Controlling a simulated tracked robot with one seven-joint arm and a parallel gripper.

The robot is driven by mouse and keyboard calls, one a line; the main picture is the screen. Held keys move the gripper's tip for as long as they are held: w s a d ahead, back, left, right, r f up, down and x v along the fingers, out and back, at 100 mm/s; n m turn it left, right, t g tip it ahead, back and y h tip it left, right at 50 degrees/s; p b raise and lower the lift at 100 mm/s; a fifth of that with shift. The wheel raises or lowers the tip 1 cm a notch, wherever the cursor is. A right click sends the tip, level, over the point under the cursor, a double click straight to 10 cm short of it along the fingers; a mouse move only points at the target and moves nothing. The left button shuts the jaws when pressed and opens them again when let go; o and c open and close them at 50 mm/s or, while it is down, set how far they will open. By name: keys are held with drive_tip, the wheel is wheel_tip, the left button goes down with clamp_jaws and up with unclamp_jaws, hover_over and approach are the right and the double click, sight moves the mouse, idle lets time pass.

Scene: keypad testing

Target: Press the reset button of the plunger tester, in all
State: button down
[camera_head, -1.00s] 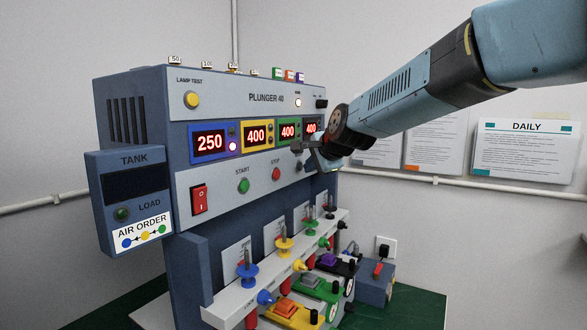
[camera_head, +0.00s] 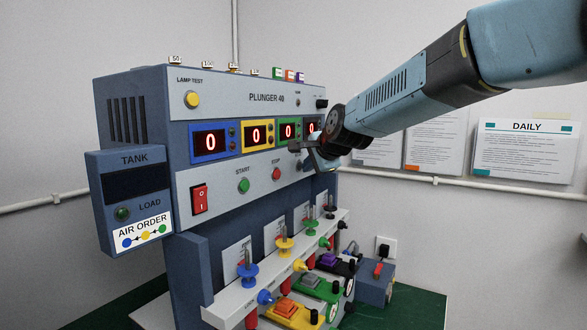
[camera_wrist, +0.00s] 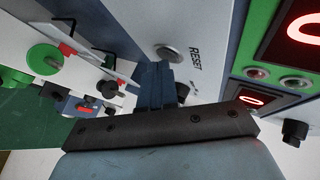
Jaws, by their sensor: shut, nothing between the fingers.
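The plunger tester (camera_head: 262,98) is a blue and grey machine labelled PLUNGER 40. Its displays read 0 in red, with the rightmost partly covered by my gripper. My gripper (camera_head: 293,147) is shut and empty at the right part of the panel. Its fingers (camera_wrist: 153,66) end close beside the button in the wrist view; I cannot tell whether they touch it.
The green start button (camera_head: 243,186), red stop button (camera_head: 276,174) and red rocker switch (camera_head: 199,198) lie left of my gripper. A white shelf with coloured plungers (camera_head: 247,270) juts out below. The tank box (camera_head: 133,187) is at the left. Posters hang on the right wall.

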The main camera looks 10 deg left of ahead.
drive_tip(key=shift+d, duration=0.1)
idle(0.3)
drive_tip(key=shift+s+d, duration=0.25)
drive_tip(key=shift+d, duration=0.35)
drive_tip(key=shift+d, duration=0.1)
drive_tip(key=shift+s+d, duration=0.3)
drive_tip(key=shift+d, duration=0.45)
drive_tip(key=shift+s+d, duration=0.25)
drive_tip(key=shift+d, duration=0.5)
drive_tip(key=shift+s+d, duration=0.3)
drive_tip(key=shift+d, duration=0.45)
